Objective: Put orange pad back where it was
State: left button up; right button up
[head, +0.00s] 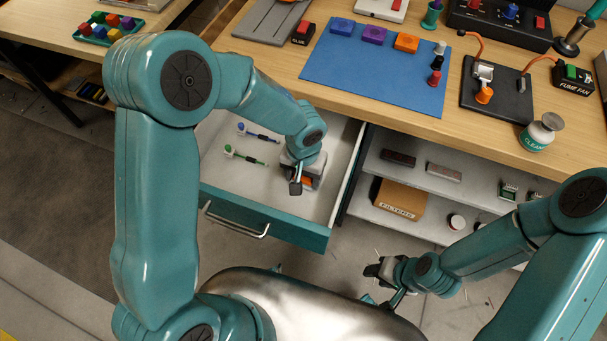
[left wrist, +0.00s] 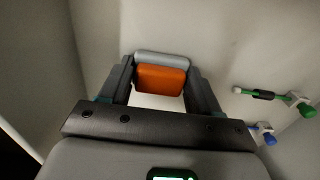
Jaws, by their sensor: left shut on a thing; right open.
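The orange pad (left wrist: 162,79) has a grey layer along one side and sits between the fingers of my left gripper (left wrist: 160,88). In the head view only a bit of orange (head: 307,182) shows beside my left gripper (head: 297,186). That gripper is shut on the pad inside the open drawer (head: 225,175), near its right side. I cannot tell whether the pad touches the drawer floor. My right gripper (head: 376,283) is open and empty, low in front of the shelves.
Two small tools, one blue (head: 259,134) and one green (head: 245,155), lie in the drawer left of my gripper. The blue mat (head: 350,80) on the bench carries blue, purple and orange blocks (head: 406,42).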

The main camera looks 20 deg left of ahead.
aim_at(303, 177)
pick_arm(q)
jog(key=shift+s, duration=0.1)
jog(key=o, duration=0.9)
jog(key=shift+f, duration=0.15)
jog(key=shift+o, duration=0.2)
jog(key=shift+r, duration=0.6)
notch_tip(303, 177, up, 11)
jog(key=p, duration=0.1)
jog(key=shift+r, duration=0.15)
